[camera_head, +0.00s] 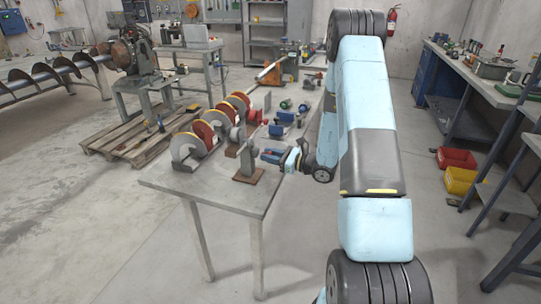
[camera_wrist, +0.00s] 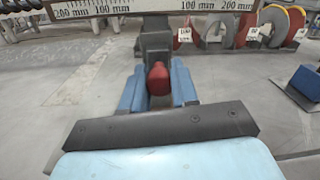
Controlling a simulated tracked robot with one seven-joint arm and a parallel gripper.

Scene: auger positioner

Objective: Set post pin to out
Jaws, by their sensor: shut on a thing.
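The post (camera_head: 247,160) is grey and stands upright on a brown base (camera_head: 249,176) near the front edge of the table. In the wrist view the post (camera_wrist: 155,35) is a dark grey block straight ahead. The red knob of the post pin (camera_wrist: 158,80) sticks out from it towards me. My gripper (camera_head: 272,156) reaches the post from the right. In the wrist view its two blue fingers (camera_wrist: 157,88) are shut on the red knob, one on each side. The pin's shaft is hidden, so I cannot tell how far it is out.
Red and yellow auger discs (camera_head: 206,135) stand in a row behind the post on the grey table (camera_head: 222,195). A ruled scale (camera_wrist: 225,6) with mm marks runs across the wrist view. Small blue parts (camera_head: 277,130) lie to the right.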

